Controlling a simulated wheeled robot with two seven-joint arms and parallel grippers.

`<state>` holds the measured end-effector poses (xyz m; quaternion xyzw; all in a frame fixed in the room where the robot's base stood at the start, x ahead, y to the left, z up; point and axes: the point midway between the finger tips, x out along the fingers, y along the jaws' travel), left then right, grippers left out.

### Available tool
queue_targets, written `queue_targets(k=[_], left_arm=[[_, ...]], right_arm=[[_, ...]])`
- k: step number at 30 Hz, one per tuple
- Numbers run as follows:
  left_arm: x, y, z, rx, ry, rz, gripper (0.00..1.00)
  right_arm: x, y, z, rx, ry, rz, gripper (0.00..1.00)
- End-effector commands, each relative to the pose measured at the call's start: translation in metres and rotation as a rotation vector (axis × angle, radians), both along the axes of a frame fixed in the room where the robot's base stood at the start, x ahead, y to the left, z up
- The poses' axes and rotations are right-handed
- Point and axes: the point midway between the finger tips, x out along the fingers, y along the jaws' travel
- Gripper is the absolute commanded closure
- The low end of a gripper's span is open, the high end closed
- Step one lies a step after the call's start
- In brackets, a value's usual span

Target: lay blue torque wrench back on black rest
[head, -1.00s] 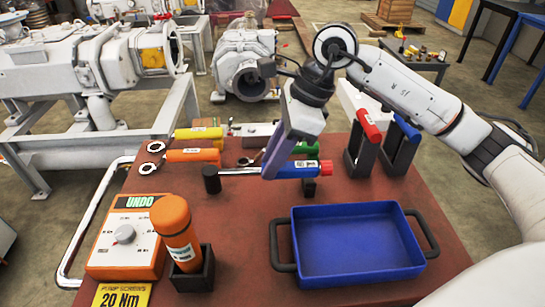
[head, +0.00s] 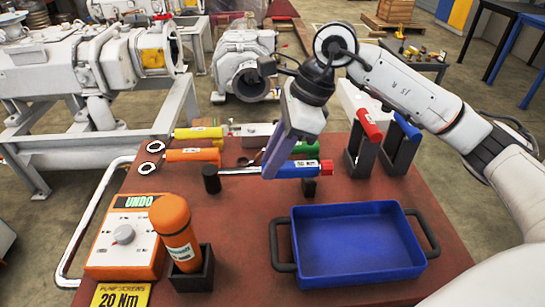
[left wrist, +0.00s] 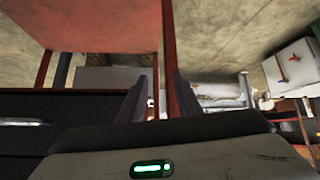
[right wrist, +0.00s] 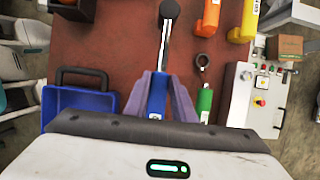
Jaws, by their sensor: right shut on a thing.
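The blue torque wrench (head: 300,170) has a blue handle, a red end cap and a bright shaft. I cannot tell whether the handle touches the block. My right gripper (head: 270,172) is shut on the blue handle; the right wrist view shows the handle (right wrist: 157,95) between its fingers (right wrist: 160,97). My left gripper (left wrist: 160,98) is out of the head view; its fingers are apart and empty.
Green (head: 306,148), orange (head: 192,155) and yellow (head: 198,133) wrenches lie behind. A blue tray (head: 345,275) stands in front. Red (head: 369,125) and blue (head: 407,128) handled tools stand in black holders at right. An orange control box (head: 125,240) and orange bottle (head: 174,225) stand front left.

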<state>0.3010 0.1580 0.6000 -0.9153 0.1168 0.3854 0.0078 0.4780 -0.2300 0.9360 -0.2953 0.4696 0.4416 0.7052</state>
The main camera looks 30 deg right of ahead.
Motion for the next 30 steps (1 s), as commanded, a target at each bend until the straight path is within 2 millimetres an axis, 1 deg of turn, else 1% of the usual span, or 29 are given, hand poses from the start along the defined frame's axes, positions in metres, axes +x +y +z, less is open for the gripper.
queue_targets(k=[7,18,30], left_arm=[[0.002,0.0,0.001,-0.001,-0.006,0.0,0.69],[0.002,-0.001,-0.008,-0.002,-0.007,0.001,0.69],[0.001,-0.001,-0.009,-0.002,-0.004,0.0,0.69]], right_arm=[[0.001,0.0,0.0,0.002,-0.003,0.0,1.0],[0.001,0.0,-0.011,0.002,-0.003,0.0,1.0],[0.001,0.0,-0.01,0.002,-0.003,0.0,1.0]])
